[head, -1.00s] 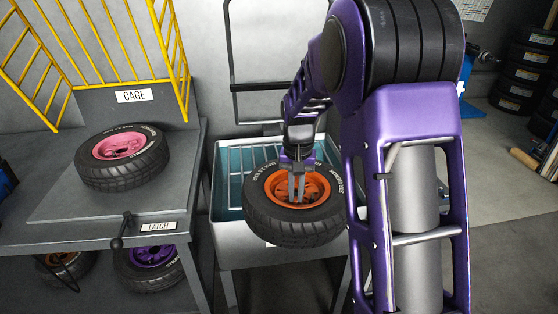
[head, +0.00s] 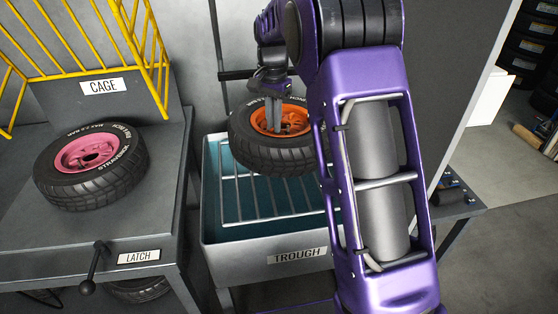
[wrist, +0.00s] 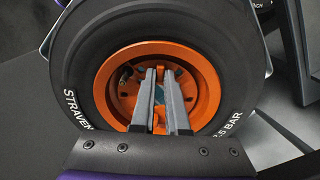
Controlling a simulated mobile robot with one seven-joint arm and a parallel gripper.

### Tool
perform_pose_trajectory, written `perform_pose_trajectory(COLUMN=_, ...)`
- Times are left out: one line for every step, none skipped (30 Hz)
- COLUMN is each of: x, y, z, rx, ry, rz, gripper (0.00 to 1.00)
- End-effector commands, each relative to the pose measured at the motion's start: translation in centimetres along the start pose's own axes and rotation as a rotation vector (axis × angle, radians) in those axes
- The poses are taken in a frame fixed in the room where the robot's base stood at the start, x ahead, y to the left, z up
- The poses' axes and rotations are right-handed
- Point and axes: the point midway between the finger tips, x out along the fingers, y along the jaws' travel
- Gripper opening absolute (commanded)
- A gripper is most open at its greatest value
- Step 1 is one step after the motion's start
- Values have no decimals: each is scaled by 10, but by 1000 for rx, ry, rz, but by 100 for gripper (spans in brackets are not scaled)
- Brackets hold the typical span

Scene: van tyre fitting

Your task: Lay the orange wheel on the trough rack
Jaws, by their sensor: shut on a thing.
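The orange wheel (head: 270,156), a black tyre with an orange rim, lies nearly flat over the back part of the trough rack (head: 255,205). I cannot tell whether it touches the rack bars. My gripper (head: 274,130) reaches down into the rim and is shut on the wheel at its hub. In the wrist view, the fingers of my gripper (wrist: 160,76) stand inside the orange rim (wrist: 205,80). The rack is a grid of metal bars over the teal inside of the grey trough (head: 235,258), labelled TROUGH. My arm hides the trough's right side.
A wheel with a pink rim (head: 90,190) lies on the bench (head: 45,235) at left, under the raised yellow cage (head: 85,40). A latch handle (head: 96,265) sticks out at the bench front. The rack's front part is bare. Stacked tyres (head: 535,55) stand at far right.

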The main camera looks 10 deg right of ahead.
Motion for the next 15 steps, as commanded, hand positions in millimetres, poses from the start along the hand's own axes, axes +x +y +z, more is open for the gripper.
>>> perform_pose_trajectory(x=-5, y=-2, z=-2, rx=8, ry=6, rz=-5, gripper=0)
perform_pose_trajectory(x=-5, y=-3, z=-2, rx=12, ry=6, rz=-5, gripper=0)
perform_pose_trajectory(x=-4, y=-3, z=-2, rx=16, ry=6, rz=-5, gripper=0)
perform_pose_trajectory(x=-3, y=-3, z=-2, rx=19, ry=5, rz=-4, gripper=0)
perform_pose_trajectory(x=0, y=-3, z=-2, rx=20, ry=5, rz=-4, gripper=0)
perform_pose_trajectory(x=5, y=-3, z=-2, rx=22, ry=4, rz=-3, gripper=0)
perform_pose_trajectory(x=9, y=-3, z=-2, rx=23, ry=3, rz=-3, gripper=0)
perform_pose_trajectory(x=14, y=-3, z=-2, rx=23, ry=3, rz=-2, gripper=0)
perform_pose_trajectory(x=20, y=-3, z=-2, rx=23, ry=2, rz=-2, gripper=0)
perform_pose_trajectory(x=25, y=-3, z=-2, rx=23, ry=3, rz=-2, gripper=0)
perform_pose_trajectory(x=29, y=-3, z=-2, rx=23, ry=3, rz=-3, gripper=0)
perform_pose_trajectory(x=34, y=-3, z=-2, rx=23, ry=3, rz=-2, gripper=0)
perform_pose_trajectory(x=36, y=-3, z=-2, rx=23, ry=4, rz=-3, gripper=0)
perform_pose_trajectory(x=39, y=-4, z=-2, rx=22, ry=4, rz=-4, gripper=0)
perform_pose_trajectory(x=41, y=-4, z=-2, rx=22, ry=5, rz=-4, gripper=0)
